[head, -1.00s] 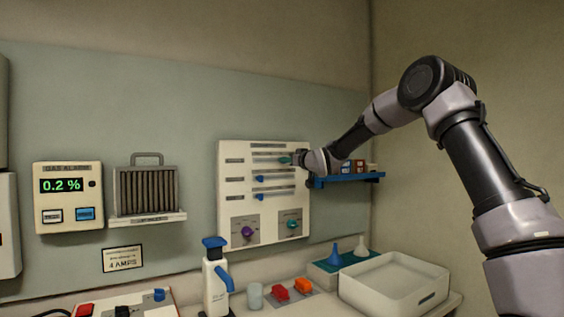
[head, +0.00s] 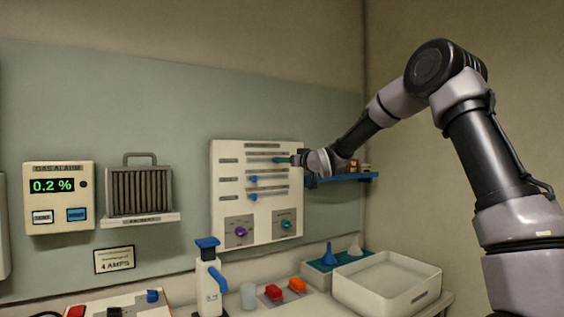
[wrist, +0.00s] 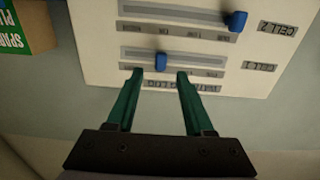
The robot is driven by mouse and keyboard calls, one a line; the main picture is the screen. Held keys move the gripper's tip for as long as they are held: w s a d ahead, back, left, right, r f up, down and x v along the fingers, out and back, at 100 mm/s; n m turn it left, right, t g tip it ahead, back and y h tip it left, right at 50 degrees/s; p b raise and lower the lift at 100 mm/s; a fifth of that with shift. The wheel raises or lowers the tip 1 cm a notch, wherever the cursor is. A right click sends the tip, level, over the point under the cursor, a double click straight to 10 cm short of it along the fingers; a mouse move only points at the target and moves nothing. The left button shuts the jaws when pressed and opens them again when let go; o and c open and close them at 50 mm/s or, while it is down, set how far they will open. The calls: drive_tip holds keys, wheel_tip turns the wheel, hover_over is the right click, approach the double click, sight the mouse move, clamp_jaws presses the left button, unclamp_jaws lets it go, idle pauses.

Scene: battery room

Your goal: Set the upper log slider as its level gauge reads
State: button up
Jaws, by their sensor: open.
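The white log panel (head: 222,208) hangs on the wall, with several slider rows and two knobs below. It fills the top of the wrist view (wrist: 275,48), upside down. There the upper slider's blue handle (wrist: 162,61), on the CELL 1 track, lies between and just beyond the fingertips of my gripper (wrist: 160,72). My gripper is open, with its green fingers apart. In the head view my gripper (head: 283,160) is at the panel's upper right and hides that handle. The CELL 2 handle (wrist: 236,21) sits further along its track. I cannot identify the level gauge.
A blue shelf (head: 345,179) with small boxes is just right of the panel. A green box (wrist: 20,30) shows close by in the wrist view. Below stand a white tray (head: 345,290), a blue funnel (head: 330,255) and a blue-topped bottle (head: 209,280). A gas alarm (head: 58,198) reads 0.2 %.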

drive_tip(key=v, duration=0.6)
drive_tip(key=shift+s, duration=0.2)
drive_tip(key=shift+d, duration=0.2)
drive_tip(key=s+d+m+g+h, duration=0.3)
drive_tip(key=s+d+m+h, duration=0.45)
drive_tip(key=s+d, duration=1.1)
drive_tip(key=s+d+f+m+g, duration=0.1)
drive_tip(key=s+d+f+g, duration=0.1)
drive_tip(key=s, duration=1)
drive_tip(key=s+d+f+m+g, duration=0.2)
drive_tip(key=s+f, duration=0.3)
drive_tip(key=s, duration=0.6)
drive_tip(key=shift+s+g, duration=0.35)
drive_tip(key=shift+g, duration=0.15)
